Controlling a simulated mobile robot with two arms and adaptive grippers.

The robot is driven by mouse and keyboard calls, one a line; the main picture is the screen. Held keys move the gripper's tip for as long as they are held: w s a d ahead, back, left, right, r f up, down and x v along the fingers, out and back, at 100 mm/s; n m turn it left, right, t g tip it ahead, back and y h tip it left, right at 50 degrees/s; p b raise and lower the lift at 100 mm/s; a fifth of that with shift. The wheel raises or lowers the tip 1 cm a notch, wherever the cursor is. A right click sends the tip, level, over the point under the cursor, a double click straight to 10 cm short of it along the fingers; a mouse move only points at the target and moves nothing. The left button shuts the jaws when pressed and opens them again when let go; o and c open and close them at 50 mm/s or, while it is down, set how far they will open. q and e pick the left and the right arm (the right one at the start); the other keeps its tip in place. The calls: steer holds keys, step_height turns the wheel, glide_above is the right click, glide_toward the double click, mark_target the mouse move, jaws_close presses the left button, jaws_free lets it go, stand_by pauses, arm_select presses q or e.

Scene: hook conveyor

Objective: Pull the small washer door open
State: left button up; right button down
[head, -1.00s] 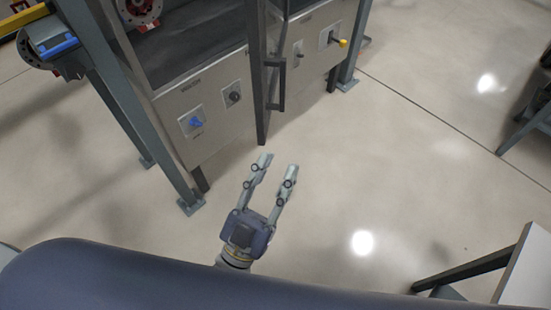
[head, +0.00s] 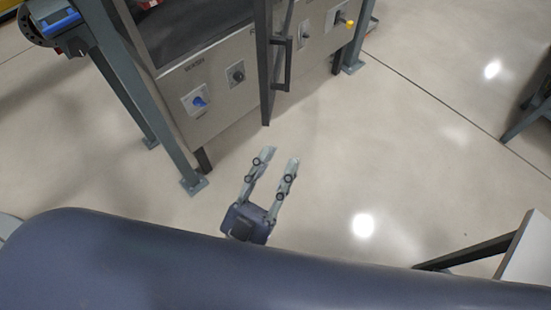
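The small washer door (head: 265,75) is a dark-framed panel seen nearly edge-on, standing ajar from the front of the washer (head: 222,96). Its dark bar handle (head: 287,65) is on the right side of the door. My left gripper (head: 281,156) is open and empty, its two fingers pointing up the picture toward the door. It is below the door's lower end in the picture and apart from both door and handle. My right gripper is not in view.
The washer front carries a blue knob (head: 198,101), a dark knob (head: 237,75) and a yellow-tipped switch (head: 348,22). Grey frame posts (head: 150,110) stand at its left. A table corner (head: 527,255) is at lower right. The floor between is clear.

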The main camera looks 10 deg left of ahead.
arm_select(q)
jaws_close()
steer(key=w+a+r+n+g+h, duration=0.15)
steer(key=w+n+g+h, duration=0.45)
steer(key=n+g, duration=0.85)
steer(key=w+a+r+n+g+h, duration=0.15)
steer(key=w+n+g+h, duration=0.45)
steer(key=n+g, duration=0.8)
steer(key=w+a+r+m+t+y, duration=0.3)
steer(key=w+a+r+y, duration=0.25)
steer(key=a, duration=0.55)
steer(key=w+a+r+m+t+y, duration=0.2)
steer(key=w+a+r+y, duration=0.3)
steer(key=a, duration=0.6)
steer(key=d+f+p, duration=0.2)
steer(key=d, duration=0.4)
steer(key=w+d+f+h+p, duration=0.1)
steer(key=d+p, duration=0.1)
steer(key=d, duration=0.5)
steer(key=shift+f+p, duration=0.3)
steer(key=shift+f, duration=0.05)
